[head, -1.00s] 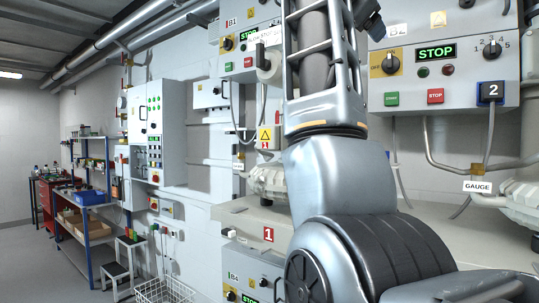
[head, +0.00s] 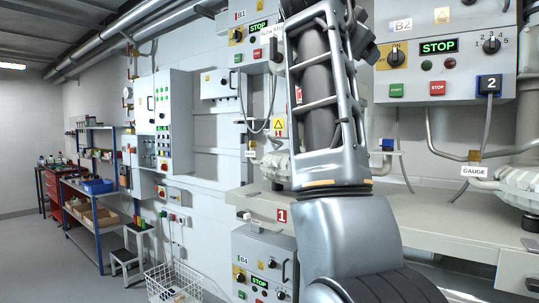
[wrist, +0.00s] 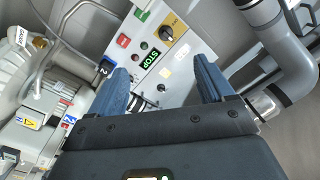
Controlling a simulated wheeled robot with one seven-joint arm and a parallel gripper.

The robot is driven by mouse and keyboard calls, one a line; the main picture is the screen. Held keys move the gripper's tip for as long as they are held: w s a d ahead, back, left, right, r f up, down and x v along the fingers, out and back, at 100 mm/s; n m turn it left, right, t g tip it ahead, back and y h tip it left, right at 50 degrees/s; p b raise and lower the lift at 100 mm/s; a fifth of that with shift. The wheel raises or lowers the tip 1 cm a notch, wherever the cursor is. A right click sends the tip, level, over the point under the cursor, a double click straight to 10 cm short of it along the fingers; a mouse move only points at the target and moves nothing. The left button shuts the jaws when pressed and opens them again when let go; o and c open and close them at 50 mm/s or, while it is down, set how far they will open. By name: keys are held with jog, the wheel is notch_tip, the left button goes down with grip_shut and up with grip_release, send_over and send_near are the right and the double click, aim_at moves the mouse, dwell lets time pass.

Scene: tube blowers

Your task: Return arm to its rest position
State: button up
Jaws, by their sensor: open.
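My gripper (wrist: 162,92) shows in the wrist view with its two blue fingers apart and nothing between them. Beyond the fingers is a grey control panel with a green STOP display (wrist: 151,60), buttons and a knob. In the head view my arm stands upright right of the middle, covering part of the wall and bench. My gripper itself does not show clearly there.
A grey bench (head: 440,222) with blower machinery (head: 510,187) runs behind my arm on the right. Control box B2 (head: 440,62) hangs above it. A wire basket (head: 175,284) stands on the floor, with a step stool (head: 128,262) and shelves (head: 97,215) further left. Open floor lies at the left.

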notch_tip(320, 180, down, 30)
jog(key=w+n+t+y, duration=0.1)
jog(key=n+t+y, duration=0.1)
jog(key=n+y, duration=0.35)
jog(key=s+d+f+n+y, duration=0.1)
jog(key=s+f+n, duration=0.2)
jog(key=s+f, duration=0.55)
jog(key=s+d+f+n+y, duration=0.1)
jog(key=s+f+n, duration=0.25)
jog(key=f, duration=0.95)
jog(key=s+d+f+n+y, duration=0.1)
jog(key=s+f, duration=0.3)
jog(key=s, duration=0.3)
jog(key=s+f+n+g+y, duration=0.1)
jog(key=s+f, duration=0.3)
jog(key=s, duration=0.4)
jog(key=s+d+f+n+y, duration=0.1)
jog(key=s+f, duration=0.3)
jog(key=s, duration=0.3)
jog(key=s+r, duration=0.3)
jog(key=s, duration=0.9)
jog(key=s+r+g, duration=0.1)
jog(key=s+r, duration=0.2)
jog(key=s, duration=1)
jog(key=shift+d, duration=0.35)
jog(key=shift+s, duration=0.1)
